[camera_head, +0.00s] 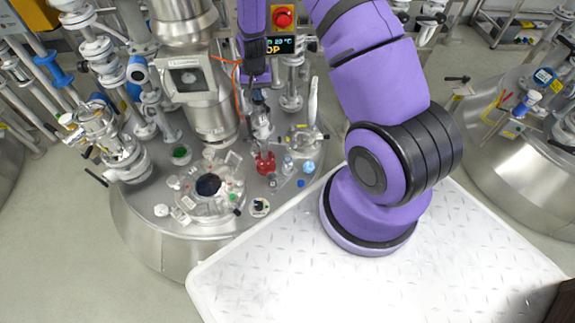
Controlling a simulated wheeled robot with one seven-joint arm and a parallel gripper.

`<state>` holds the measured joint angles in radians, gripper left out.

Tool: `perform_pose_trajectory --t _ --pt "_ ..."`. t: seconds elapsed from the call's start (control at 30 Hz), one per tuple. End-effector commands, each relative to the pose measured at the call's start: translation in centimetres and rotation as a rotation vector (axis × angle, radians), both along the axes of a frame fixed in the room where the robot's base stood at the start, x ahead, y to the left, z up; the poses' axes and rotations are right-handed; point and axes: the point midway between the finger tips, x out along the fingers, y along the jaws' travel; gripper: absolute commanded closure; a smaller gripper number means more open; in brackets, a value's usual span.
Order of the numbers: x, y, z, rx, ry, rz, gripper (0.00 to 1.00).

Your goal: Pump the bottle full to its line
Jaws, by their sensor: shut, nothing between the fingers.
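A small clear bottle (287,165) seems to stand to the right of the red part. Its fill line and liquid level are too small to make out.
The reactor lid (150,210) carries a round sight port (208,185), valves and small loose parts, including a blue cap (308,167). A thick steel column (212,120) rises left of my gripper. A red emergency button (282,18) and display stand behind. The white tread-plate platform (300,275) is clear in front.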

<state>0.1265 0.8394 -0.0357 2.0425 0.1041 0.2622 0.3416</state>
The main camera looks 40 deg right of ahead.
Motion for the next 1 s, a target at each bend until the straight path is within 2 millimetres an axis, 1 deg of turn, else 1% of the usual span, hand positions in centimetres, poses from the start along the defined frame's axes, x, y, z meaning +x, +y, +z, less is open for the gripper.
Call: perform_pose_trajectory --t 0.5,0.67,1.0 --pt "0.0 0.0 3.0 -0.001 -0.001 0.0 1.0" --pt "0.0 0.0 3.3 -0.001 -0.001 0.0 1.0" --pt "0.0 0.0 3.3 -0.001 -0.001 0.0 1.0"
